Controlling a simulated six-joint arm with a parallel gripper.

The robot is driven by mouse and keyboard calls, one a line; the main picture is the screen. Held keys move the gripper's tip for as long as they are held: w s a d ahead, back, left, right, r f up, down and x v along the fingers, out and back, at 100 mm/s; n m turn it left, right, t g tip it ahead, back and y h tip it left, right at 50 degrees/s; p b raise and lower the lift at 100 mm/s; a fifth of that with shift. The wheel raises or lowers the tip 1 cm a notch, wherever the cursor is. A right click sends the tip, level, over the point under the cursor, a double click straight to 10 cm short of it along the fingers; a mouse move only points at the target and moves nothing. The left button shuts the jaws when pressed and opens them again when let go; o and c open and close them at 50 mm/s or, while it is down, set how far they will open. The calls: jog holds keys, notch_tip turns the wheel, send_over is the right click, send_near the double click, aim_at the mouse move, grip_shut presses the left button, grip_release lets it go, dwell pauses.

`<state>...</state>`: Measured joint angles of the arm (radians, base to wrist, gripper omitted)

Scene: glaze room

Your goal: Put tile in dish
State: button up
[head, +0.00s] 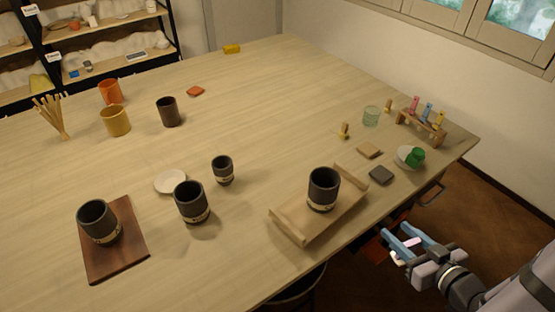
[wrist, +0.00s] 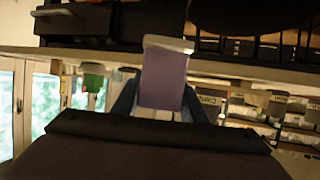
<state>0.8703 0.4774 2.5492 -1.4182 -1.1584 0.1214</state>
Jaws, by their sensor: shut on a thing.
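My gripper (head: 402,243) is off the table's right front edge in the head view, with its blue fingers shut on a small tile. The tile (wrist: 163,75) looks purple with a pale end in the wrist view, and it shows as a pale pinkish piece (head: 406,254) in the head view. A shallow white dish (head: 170,183) lies on the table, left of the middle, and looks empty. Another pale round dish (head: 402,153) is near the right edge, with a green piece (head: 415,156) at it. I cannot tell whether the green piece is inside.
A wooden rack (head: 421,128) holds several coloured pieces at the right. A dark cup (head: 323,188) stands on a wooden tray (head: 290,222) near the front edge. Dark cups (head: 191,203) (head: 223,170) stand beside the white dish.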

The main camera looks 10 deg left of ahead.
notch_tip(320, 180, up, 19)
jog(key=w+a+r+n+g+y, duration=0.2)
jog(key=w+a+n+g+y, duration=0.35)
jog(key=w+a, duration=1.5)
jog(key=s+a+f+n+g+y+b, duration=0.1)
jog(key=s+a+n+g, duration=0.15)
jog(key=a, duration=1.65)
jog(key=s+a+n+g+y+b, duration=0.1)
jog(key=s+a+n+g, duration=0.2)
jog(key=a, duration=1.5)
jog(key=s+a+n, duration=0.1)
jog(key=s+a, duration=0.9)
jog(key=a, duration=0.2)
jog(key=shift+g+h, duration=0.25)
jog(key=shift+g, duration=0.15)
jog(key=shift+w+f+b, duration=0.15)
jog(key=shift+f+b, duration=0.2)
jog(key=shift+f, duration=7.6)
